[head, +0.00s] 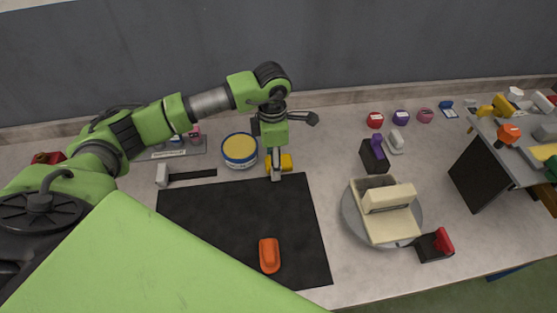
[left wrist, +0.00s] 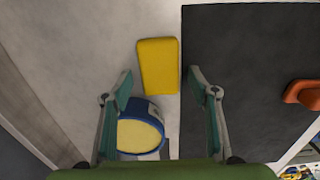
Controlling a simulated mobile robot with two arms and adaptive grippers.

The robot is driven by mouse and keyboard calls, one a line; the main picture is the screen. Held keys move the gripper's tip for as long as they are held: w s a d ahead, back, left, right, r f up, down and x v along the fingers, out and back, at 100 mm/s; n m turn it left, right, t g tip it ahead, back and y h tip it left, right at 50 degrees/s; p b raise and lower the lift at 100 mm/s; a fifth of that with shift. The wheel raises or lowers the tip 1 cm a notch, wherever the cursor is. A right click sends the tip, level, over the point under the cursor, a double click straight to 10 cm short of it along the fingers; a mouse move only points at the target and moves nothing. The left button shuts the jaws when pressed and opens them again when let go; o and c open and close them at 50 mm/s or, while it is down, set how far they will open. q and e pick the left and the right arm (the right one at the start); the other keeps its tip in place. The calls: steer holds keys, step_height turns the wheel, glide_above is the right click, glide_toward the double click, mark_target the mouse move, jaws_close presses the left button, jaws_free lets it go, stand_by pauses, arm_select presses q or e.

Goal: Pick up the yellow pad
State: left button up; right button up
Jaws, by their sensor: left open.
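The yellow pad (head: 287,162) lies on the bench just beyond the top edge of the black mat (head: 200,220), partly hidden by my left gripper (head: 277,172) in the head view. In the left wrist view the whole yellow pad (left wrist: 158,65) shows on the pale bench, beside the dark mat. The open fingers of my left gripper (left wrist: 160,80) appear to either side of it in that view, and nothing is held. How high the fingers are above the pad is hard to tell. My right gripper is not in view.
A round blue tin with a yellow top (head: 240,149) stands close left of the pad. An orange block (head: 269,255) lies on the mat. A hammer-like tool (head: 185,175) lies left. A turntable (head: 415,215) carrying a cream object stands right. The mat is mostly clear.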

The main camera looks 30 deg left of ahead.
arm_select(q)
steer(key=c, duration=1.1)
steer(key=shift+c, duration=0.4)
